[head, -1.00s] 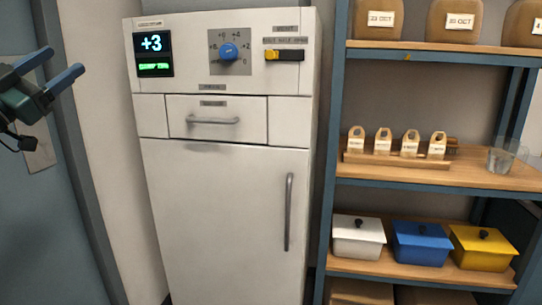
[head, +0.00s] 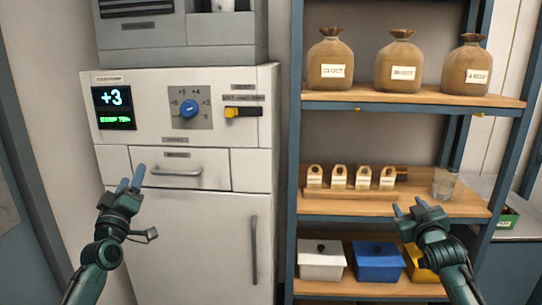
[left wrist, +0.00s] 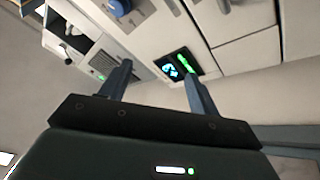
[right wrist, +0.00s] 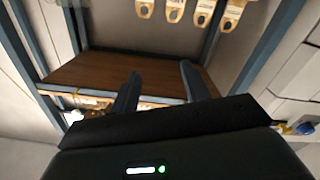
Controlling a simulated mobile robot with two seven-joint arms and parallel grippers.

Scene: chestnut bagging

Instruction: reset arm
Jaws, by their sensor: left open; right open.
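My right gripper (head: 411,207) is raised in front of the shelf, near the middle board's front edge at the right. It is open and empty, with its fingers apart in the right wrist view (right wrist: 160,85). My right arm hides part of the yellow box (head: 418,268).
The white cabinet (head: 200,225) has a blue dial (head: 188,108) and a display reading +3.

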